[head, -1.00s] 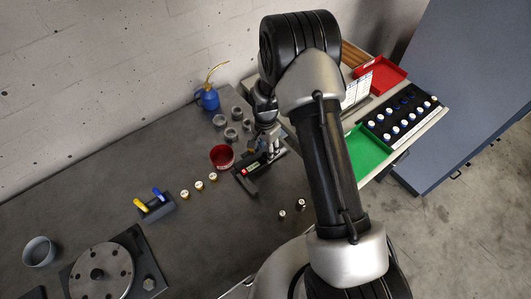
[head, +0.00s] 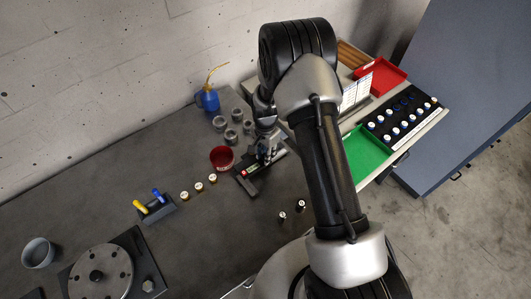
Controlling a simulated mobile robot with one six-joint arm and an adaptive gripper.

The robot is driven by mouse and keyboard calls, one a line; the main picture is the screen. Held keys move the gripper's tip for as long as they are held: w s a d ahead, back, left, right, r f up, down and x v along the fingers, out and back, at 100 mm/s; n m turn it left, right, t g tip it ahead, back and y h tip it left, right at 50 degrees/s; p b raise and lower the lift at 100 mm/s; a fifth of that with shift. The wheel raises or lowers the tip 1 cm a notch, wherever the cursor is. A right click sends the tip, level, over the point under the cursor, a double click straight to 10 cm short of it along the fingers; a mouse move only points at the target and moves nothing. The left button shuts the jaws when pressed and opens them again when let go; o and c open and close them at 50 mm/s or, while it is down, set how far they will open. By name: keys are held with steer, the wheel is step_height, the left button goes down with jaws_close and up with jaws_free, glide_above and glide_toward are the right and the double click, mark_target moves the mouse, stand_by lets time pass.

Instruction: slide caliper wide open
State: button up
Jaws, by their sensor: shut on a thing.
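The caliper (head: 248,182) lies on the dark bench top in the head view, its dark jaws toward the lower left and its beam running up to the right. A small green and red patch shows on it. My gripper (head: 266,160) reaches down onto the caliper's beam, right of the patch, and is shut on the caliper. The fingertips are small and partly hidden, so the exact part gripped and the jaw opening are hard to tell.
A red bowl (head: 222,157) stands close to the caliper's left. Several metal cups (head: 231,136) and a blue oil can (head: 209,101) are behind it. Brass weights (head: 198,188) lie to the left, and two small dark weights (head: 301,206) at lower right.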

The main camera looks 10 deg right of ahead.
jaws_close()
steer(key=d, duration=0.2)
steer(key=w+d+b, duration=0.1)
steer(key=w+d, duration=0.1)
steer(key=d, duration=0.1)
steer(key=shift+w+d+b, duration=0.15)
steer(key=shift+d+b, duration=0.2)
steer(key=o, duration=0.8)
jaws_free()
steer(key=shift+a, duration=0.1)
